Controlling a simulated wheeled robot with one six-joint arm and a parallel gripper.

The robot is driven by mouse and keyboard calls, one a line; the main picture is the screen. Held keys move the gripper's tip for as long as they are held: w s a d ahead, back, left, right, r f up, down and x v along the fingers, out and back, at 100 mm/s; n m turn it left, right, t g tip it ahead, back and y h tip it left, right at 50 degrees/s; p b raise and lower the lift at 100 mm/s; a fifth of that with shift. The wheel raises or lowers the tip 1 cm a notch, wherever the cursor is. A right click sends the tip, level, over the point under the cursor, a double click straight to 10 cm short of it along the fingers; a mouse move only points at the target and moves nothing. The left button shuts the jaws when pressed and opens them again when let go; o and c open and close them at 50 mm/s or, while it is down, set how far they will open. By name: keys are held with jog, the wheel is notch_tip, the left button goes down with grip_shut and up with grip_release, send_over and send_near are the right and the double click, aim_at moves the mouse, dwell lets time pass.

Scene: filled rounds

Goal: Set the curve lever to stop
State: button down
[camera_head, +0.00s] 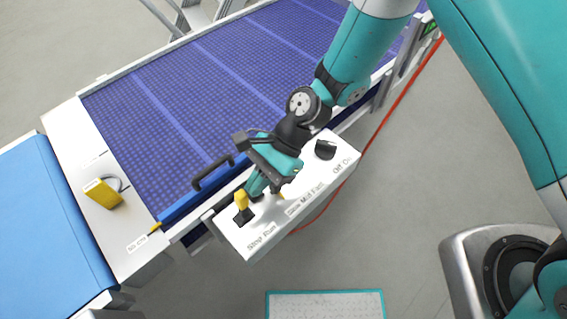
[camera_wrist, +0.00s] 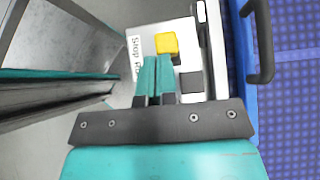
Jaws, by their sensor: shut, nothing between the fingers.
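A white control box (camera_head: 232,236) carries a yellow-topped lever (camera_head: 241,200) on a black base, beside the printed words "Stop Run" (camera_head: 262,236). No label reading "curve" is legible; this lever stands at the Stop/Run marking. Its yellow top also shows in the wrist view (camera_wrist: 166,43), just beyond my fingertips, with the partly hidden label (camera_wrist: 136,55) to its left. I cannot tell which mark it points to. My gripper (camera_head: 254,190) is shut and empty, right beside the lever; its teal fingers (camera_wrist: 157,62) are together. Whether they touch the lever is unclear.
Another yellow handle (camera_head: 281,195) is mostly hidden behind my gripper, near "Slow Mid Fast". A black knob (camera_head: 325,150) sits by "Off On". A black handle (camera_head: 212,173) on the blue conveyor edge is close by. A yellow block (camera_head: 102,194) is further left.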

jog(key=s+a+t+h+p, duration=0.1)
jog(key=s+a+r+t+h, duration=0.1)
jog(key=s+a, duration=0.1)
jog(key=shift+h+p, duration=0.3)
jog(key=shift+p, duration=0.1)
jog(key=shift+s+a+f, duration=0.25)
jog(key=shift+s+a, duration=0.55)
jog(key=shift+a, duration=0.2)
notch_tip(320, 180, up, 11)
jog(key=b, duration=0.2)
send_over(240, 199)
jog(key=w+d, duration=0.3)
jog(key=d, duration=0.1)
jog(key=shift+w+a, duration=0.1)
jog(key=shift+a, duration=0.15)
